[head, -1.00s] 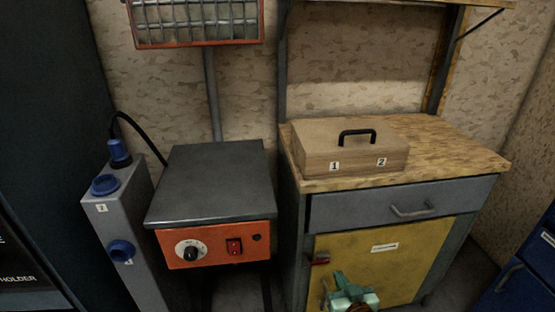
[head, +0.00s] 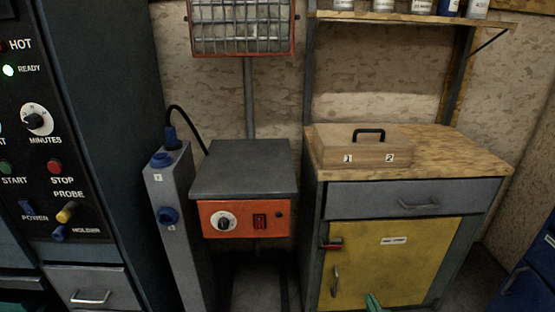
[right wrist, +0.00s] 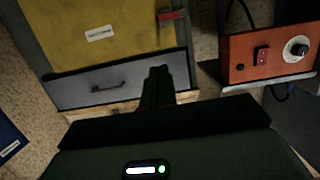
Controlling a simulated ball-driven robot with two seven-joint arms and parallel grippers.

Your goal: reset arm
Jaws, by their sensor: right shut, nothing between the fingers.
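My right gripper (right wrist: 158,74) shows in the right wrist view, its dark fingers together with nothing between them. Behind the fingers in that view are the grey drawer (right wrist: 110,85) and yellow door (right wrist: 100,30) of the workbench cabinet, seen upside down. The fingers look apart from them. My left gripper is not in view.
A wooden box with a black handle (head: 345,150) stands on the bench top (head: 450,150). Left of it are an orange-fronted heater unit (head: 240,219), a grey socket post (head: 172,230) and a dark control panel (head: 90,120). A blue cabinet (head: 530,280) stands at the right.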

